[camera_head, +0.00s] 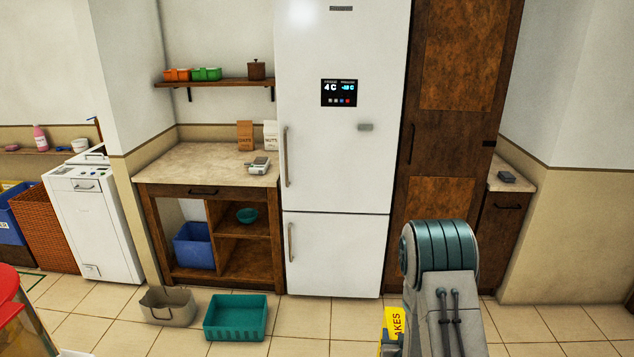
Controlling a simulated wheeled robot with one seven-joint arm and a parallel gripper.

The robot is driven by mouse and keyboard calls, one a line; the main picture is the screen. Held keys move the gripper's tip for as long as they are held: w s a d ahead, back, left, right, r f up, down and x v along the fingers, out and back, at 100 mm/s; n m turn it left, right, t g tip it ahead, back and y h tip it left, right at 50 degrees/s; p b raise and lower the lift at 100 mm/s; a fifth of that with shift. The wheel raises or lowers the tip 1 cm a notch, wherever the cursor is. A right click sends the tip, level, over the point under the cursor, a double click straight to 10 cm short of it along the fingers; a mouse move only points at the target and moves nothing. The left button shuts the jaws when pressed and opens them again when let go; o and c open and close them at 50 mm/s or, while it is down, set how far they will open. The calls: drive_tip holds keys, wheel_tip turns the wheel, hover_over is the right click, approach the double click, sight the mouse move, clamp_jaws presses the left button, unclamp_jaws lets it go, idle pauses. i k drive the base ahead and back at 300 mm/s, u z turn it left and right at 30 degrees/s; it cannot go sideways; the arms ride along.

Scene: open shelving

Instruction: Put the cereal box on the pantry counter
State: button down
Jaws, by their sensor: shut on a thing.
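A yellow cereal box (394,322) with dark letters ending in "AKES" shows at the bottom edge, just left of my arm. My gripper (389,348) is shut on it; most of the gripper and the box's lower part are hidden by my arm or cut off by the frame. The box is in front of the fridge, apart from any counter. A stone-topped counter (185,166) over a wooden cabinet stands left of the fridge. I take it for the pantry counter. Its front and left top are clear.
Two paper packs (245,135) and a small scale (258,165) stand on the counter's right side. A shelf (222,83) hangs above. A grey basket (168,308) and a teal crate (236,318) are on the floor before it. The fridge (340,150) stands right of it.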

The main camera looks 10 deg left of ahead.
sight(232, 168)
drive_tip(key=u, duration=0.15)
drive_tip(key=i, duration=1.05)
drive_tip(key=u, duration=0.45)
drive_tip(key=i, duration=1.1)
drive_tip(key=u, duration=0.35)
